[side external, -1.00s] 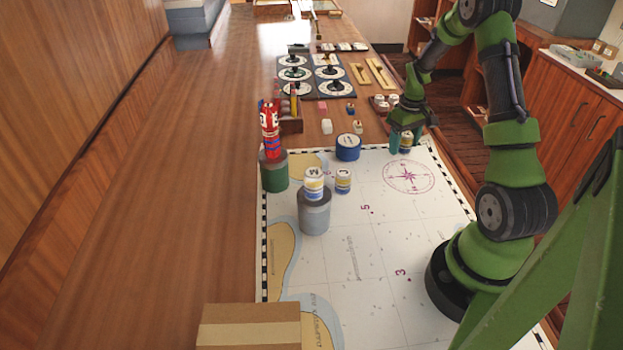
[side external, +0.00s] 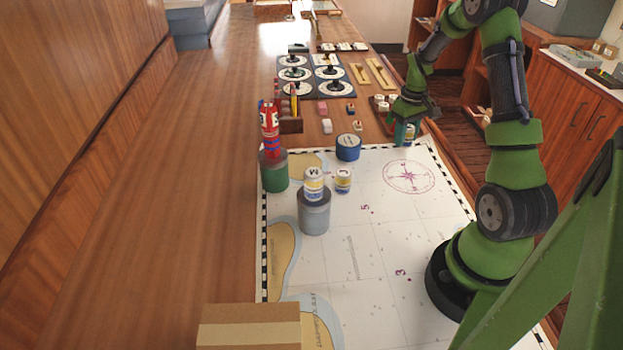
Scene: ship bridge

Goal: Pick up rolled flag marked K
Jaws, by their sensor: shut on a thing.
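My gripper (side external: 405,135) is at the far right corner of the chart, shut on a small rolled flag (side external: 410,131). The flag stands roughly upright between the fingers and is partly hidden by them; its letter cannot be read from here. Another rolled flag, marked M (side external: 314,185), stands on a grey cylinder (side external: 314,218). A similar roll with a letter like J (side external: 343,181) stands on the chart just right of it. A red and blue rolled flag (side external: 269,132) stands on a green cylinder (side external: 274,174).
A blue round tin (side external: 348,148) sits at the chart's back edge. Dial panels (side external: 310,74), a pencil holder (side external: 291,124) and small blocks lie behind. A tray of white rolls (side external: 382,104) is close behind my gripper. A cardboard box (side external: 249,326) is in front. The chart's middle (side external: 370,245) is clear.

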